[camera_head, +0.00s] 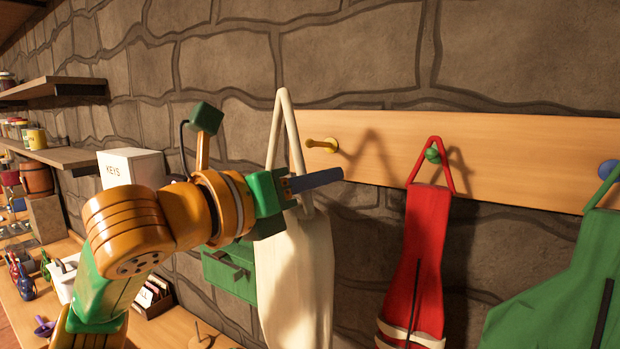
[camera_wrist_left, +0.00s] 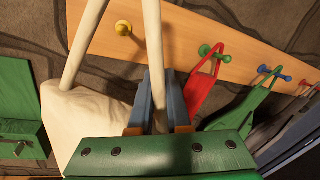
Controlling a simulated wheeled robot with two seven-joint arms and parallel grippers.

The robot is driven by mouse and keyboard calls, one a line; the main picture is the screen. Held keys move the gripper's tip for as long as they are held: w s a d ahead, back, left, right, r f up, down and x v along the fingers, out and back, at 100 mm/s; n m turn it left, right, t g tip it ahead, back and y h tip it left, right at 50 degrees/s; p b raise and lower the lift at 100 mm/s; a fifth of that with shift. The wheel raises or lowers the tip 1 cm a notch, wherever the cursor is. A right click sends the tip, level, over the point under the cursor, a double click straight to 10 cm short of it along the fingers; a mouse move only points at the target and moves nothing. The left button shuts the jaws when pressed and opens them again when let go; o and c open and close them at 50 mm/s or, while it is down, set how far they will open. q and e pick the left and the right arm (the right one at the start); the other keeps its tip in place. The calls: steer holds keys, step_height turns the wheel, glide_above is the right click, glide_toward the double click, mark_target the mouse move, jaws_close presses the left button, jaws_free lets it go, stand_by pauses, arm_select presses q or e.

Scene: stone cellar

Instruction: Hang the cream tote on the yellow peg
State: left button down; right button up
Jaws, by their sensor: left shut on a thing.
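The cream tote (camera_head: 293,285) hangs below my left gripper (camera_head: 335,175), its tall strap loop standing up above. My left gripper is shut on one side of the strap; in the left wrist view the strap (camera_wrist_left: 153,40) runs between the blue fingers (camera_wrist_left: 158,82). The yellow peg (camera_head: 325,145) sticks out of the board just right of the strap loop in the head view. In the left wrist view the yellow peg (camera_wrist_left: 123,28) appears framed between the two straps; I cannot tell whether it is inside the loop. My right gripper is out of view.
The wooden peg board (camera_head: 510,150) also bears a green peg (camera_head: 433,156) with a red apron-like piece (camera_head: 412,260) and a blue peg (camera_head: 609,170) near a green piece (camera_head: 565,275). A white KEYS box (camera_head: 130,170), shelves (camera_head: 65,157) and a cluttered bench stand left.

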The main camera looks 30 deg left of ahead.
mark_target(359, 182)
arm_select(q)
steer(key=w, duration=0.3)
steer(key=w+f, duration=0.1)
steer(key=w, duration=0.4)
steer(key=shift+w+a+f, duration=0.3)
steer(key=shift+w+f, duration=0.05)
steer(key=shift+w+f+b, duration=0.3)
steer(key=shift+f+b, duration=0.15)
steer(key=shift+f, duration=0.4)
steer(key=shift+w+f, duration=0.1)
steer(key=shift+f, duration=0.45)
steer(key=c, duration=0.8)
jaws_free()
